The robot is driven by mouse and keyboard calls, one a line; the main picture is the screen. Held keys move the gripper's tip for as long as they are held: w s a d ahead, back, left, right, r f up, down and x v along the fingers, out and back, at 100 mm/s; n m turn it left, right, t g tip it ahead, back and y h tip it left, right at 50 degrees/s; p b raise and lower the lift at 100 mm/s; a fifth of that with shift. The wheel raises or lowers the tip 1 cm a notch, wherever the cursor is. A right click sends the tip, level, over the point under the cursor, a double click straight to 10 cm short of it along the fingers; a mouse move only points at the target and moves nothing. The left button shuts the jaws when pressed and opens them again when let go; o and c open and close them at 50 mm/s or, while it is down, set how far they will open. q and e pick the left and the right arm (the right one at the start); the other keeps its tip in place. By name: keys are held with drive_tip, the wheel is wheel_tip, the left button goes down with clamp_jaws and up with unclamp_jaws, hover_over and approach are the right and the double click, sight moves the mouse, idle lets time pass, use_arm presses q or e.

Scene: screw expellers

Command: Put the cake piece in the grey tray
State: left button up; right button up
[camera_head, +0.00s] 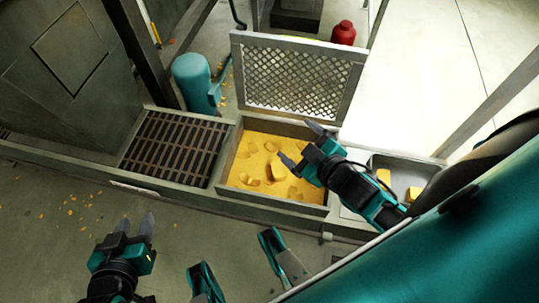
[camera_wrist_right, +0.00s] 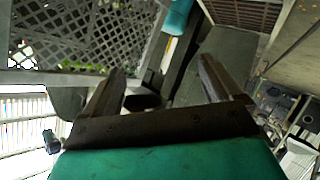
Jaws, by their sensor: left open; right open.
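Yellow cake pieces lie in the bin of yellow meal (camera_head: 238,178) in the head view. The largest cake piece (camera_head: 276,170) sits near the bin's middle, just left of my right gripper. The grey tray (camera_head: 405,168) is to the right, partly hidden by my right arm, with yellow blocks (camera_head: 384,177) in it. My right gripper (camera_head: 301,145) is open above the bin's right side. In the right wrist view, the gap between its fingers (camera_wrist_right: 160,72) holds nothing. My left gripper (camera_head: 135,224) is open and empty over the floor at lower left.
A lattice panel (camera_head: 295,82) stands upright behind the bin, close to my right gripper. A slatted grate (camera_head: 175,147) lies left of the bin. A teal cylinder (camera_head: 192,78) and a red canister (camera_head: 343,33) stand behind. Floor in front is mostly clear.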

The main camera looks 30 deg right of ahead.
use_arm(q)
drive_tip(key=shift+a, duration=0.15)
use_arm(e)
drive_tip(key=s+a+m+g+y, duration=0.2)
drive_tip(key=a+m, duration=0.2)
drive_tip(key=a, duration=0.5)
drive_tip(key=shift+r+g, duration=0.15)
drive_tip(key=shift+g, duration=0.15)
drive_tip(key=shift+s, duration=0.1)
use_arm(q)
wheel_tip(320, 180, up, 11)
drive_tip(key=s+a+p, duration=0.1)
drive_tip(key=a+p, duration=0.1)
drive_tip(key=p, duration=1.3)
drive_tip(key=shift+s+a+y, duration=0.25)
drive_tip(key=shift+a+y, duration=0.15)
use_arm(e)
drive_tip(key=s+d+r, duration=0.1)
drive_tip(key=d+r, duration=0.2)
drive_tip(key=r, duration=0.8)
drive_tip(key=shift+s+m+h, duration=0.25)
drive_tip(key=shift+m+h, duration=0.15)
